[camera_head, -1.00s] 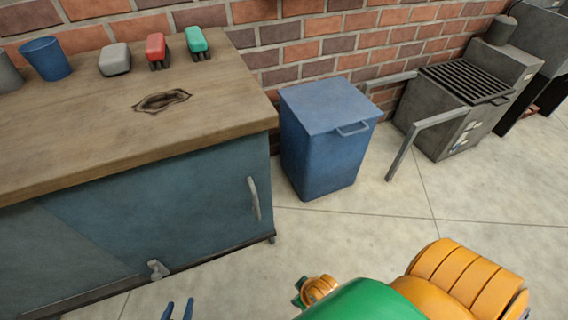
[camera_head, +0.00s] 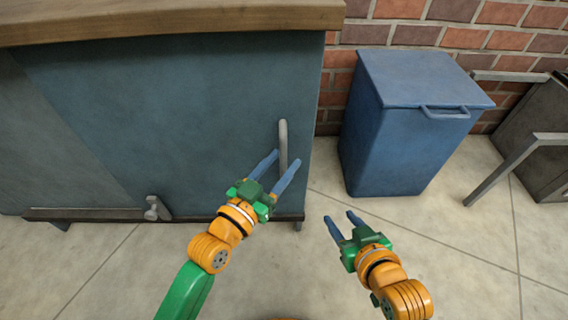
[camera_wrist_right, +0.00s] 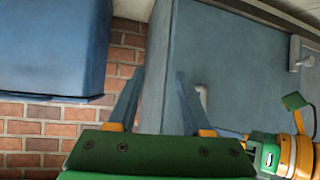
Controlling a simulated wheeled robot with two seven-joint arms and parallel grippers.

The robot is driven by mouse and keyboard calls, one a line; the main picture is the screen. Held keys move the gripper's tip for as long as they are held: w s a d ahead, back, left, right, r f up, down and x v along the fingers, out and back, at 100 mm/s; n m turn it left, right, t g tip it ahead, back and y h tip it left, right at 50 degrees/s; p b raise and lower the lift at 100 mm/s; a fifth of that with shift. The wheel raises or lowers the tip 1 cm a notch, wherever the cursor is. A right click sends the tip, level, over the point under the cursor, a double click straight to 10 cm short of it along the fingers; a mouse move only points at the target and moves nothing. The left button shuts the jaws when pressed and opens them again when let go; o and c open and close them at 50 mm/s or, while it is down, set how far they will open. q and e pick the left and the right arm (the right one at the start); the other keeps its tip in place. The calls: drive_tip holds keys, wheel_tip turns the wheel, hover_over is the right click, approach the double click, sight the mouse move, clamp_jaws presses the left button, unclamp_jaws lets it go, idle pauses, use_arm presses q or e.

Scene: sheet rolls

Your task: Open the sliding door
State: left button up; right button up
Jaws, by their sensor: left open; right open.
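The cabinet (camera_head: 130,120) has a blue-grey sliding door (camera_head: 200,90) with a pale vertical bar handle (camera_head: 283,133) near its right edge. The door looks closed at the right side. My left gripper (camera_head: 287,158) is open, and its blue fingers appear on either side of the handle's lower part; I cannot tell whether they touch it. My right gripper (camera_head: 340,216) is open and empty, lower right of the handle, beside the cabinet's corner. In the right wrist view, the handle (camera_wrist_right: 203,97) is partly hidden behind a finger, and my left gripper (camera_wrist_right: 265,152) shows at lower right.
A blue bin (camera_head: 400,130) with a lid handle stands right of the cabinet against the brick wall. A grey metal knob (camera_head: 155,208) sits at the door's bottom edge. A grey frame (camera_head: 515,165) stands at right. The floor in front is clear.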

use_arm(q)
drive_tip(key=shift+w+d, duration=0.2)
drive_tip(key=shift+w, duration=0.15)
clamp_jaws()
idle(1.3)
